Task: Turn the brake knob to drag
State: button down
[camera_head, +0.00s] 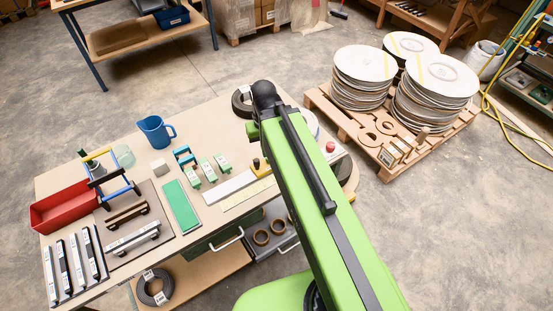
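My green arm (325,215) reaches up from the bottom across the right part of the workbench and ends in view at a black joint (265,95). My gripper does not show. I cannot make out a brake knob with certainty, and no drag marking is readable. A small red knob (330,147) shows just right of my arm on a pale part. A yellow block with a black knob (257,163) stands just left of my arm. The fly press is not clearly seen; my arm hides that part of the bench.
The bench (215,125) holds a red bin (65,207), a blue jug (156,131), a green mat (182,206) and several metal bars. A pallet (380,140) with stacked white discs (362,66) stands at the right. Concrete floor (400,240) is clear at lower right.

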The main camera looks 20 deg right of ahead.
aim_at(330, 146)
jog(key=z, duration=0.05)
jog(key=k, duration=0.5)
jog(key=z, duration=0.45)
jog(key=i, duration=0.3)
jog(key=z, duration=0.2)
